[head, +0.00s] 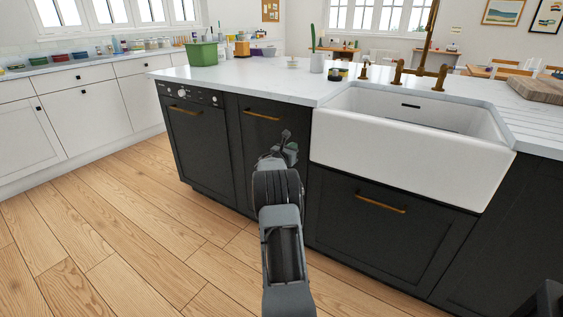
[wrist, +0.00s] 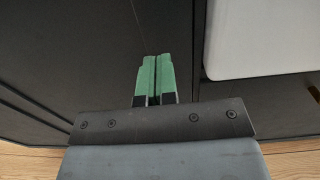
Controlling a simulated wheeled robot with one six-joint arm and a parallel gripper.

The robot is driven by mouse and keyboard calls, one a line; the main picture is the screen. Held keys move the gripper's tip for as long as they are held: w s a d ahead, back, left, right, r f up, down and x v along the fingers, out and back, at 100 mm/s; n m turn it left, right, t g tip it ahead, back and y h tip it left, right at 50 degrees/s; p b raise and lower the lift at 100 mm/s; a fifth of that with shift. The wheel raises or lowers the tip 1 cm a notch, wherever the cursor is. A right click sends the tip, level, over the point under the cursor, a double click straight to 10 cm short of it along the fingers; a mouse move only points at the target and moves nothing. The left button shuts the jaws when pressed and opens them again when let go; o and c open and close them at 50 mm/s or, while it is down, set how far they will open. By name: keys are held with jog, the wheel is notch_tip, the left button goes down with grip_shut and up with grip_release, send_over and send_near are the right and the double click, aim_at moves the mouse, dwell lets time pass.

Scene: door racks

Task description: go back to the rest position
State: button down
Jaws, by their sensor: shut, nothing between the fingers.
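My gripper (wrist: 155,78) has green fingertips, and in the wrist view they lie side by side, shut and empty. In the head view my arm reaches forward from the bottom middle, and my gripper (head: 290,148) is at its far end, small and partly hidden by the wrist. It is in front of the dark island cabinet doors (head: 228,158), left of the white sink. I cannot tell the exact gap between the fingertips and the door. The dishwasher-like front (head: 195,145) on the island's left is closed.
The white apron sink (head: 410,150) juts out on the right, above a dark drawer front (head: 390,225) with a brass handle. A green box (head: 202,54) and a brass tap (head: 425,72) stand on the island. The wooden floor (head: 110,225) to the left is clear.

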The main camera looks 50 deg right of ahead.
jog(key=s+a+p, duration=0.1)
jog(key=a, duration=0.8)
jog(key=shift+s, duration=0.25)
jog(key=s+a+r+m+g+y+p, duration=0.1)
jog(key=s+a+r+m+y+p, duration=0.2)
jog(key=a+r+m+p, duration=0.35)
jog(key=s+a+r+m+g+y+p, duration=0.1)
jog(key=s+a+r+m+y+p, duration=0.25)
jog(key=a+r+p, duration=0.6)
jog(key=s+a+r+m+y+p, duration=0.3)
jog(key=s+a+r+p, duration=0.1)
jog(key=a, duration=0.6)
jog(key=s+a+r+m+t+y+p, duration=0.1)
jog(key=s+a+r+m+y+p, duration=0.2)
jog(key=a, duration=0.7)
jog(key=s+a+r+m+t+y+p, duration=0.1)
jog(key=s+a+r+m+y+p, duration=0.2)
jog(key=s+a+r+y+p, duration=0.2)
jog(key=a+r+p, duration=0.2)
jog(key=a, duration=0.2)
jog(key=shift+s+a+r+m, duration=0.2)
jog(key=shift+s+a+m, duration=0.1)
jog(key=shift+a+m, duration=0.1)
